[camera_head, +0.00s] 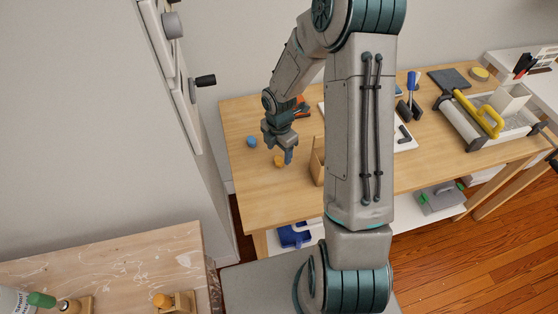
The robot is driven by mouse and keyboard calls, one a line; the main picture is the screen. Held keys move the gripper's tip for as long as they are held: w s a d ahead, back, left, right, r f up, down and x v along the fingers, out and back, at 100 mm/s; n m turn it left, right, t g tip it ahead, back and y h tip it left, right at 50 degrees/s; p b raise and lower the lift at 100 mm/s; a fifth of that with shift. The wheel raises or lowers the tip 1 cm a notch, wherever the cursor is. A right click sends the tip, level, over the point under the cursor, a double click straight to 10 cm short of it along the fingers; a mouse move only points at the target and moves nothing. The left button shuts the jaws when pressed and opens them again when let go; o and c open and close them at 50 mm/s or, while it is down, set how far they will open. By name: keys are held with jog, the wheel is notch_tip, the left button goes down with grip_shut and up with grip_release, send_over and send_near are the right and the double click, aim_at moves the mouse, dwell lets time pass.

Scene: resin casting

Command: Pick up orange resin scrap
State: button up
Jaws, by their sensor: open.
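The orange resin scrap (279,161) is a small lump lying on the left part of the wooden workbench. My gripper (282,157) points down right at the scrap, with its fingers partly in front of it. The gripper is open. I cannot tell whether a finger touches the scrap. A small blue lump (251,142) lies on the bench to the left of my gripper.
The wooden workbench (240,120) has a wooden box (317,165) just right of the gripper, partly hidden by my arm. A roller tray with a yellow handle (485,120) stands farther right. A grey cabinet wall with a dark knob (205,80) borders the left.

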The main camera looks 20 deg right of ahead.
aim_at(279, 159)
jog(key=shift+f, duration=1.65)
jog(key=c, duration=1.1)
jog(key=shift+r, duration=0.1)
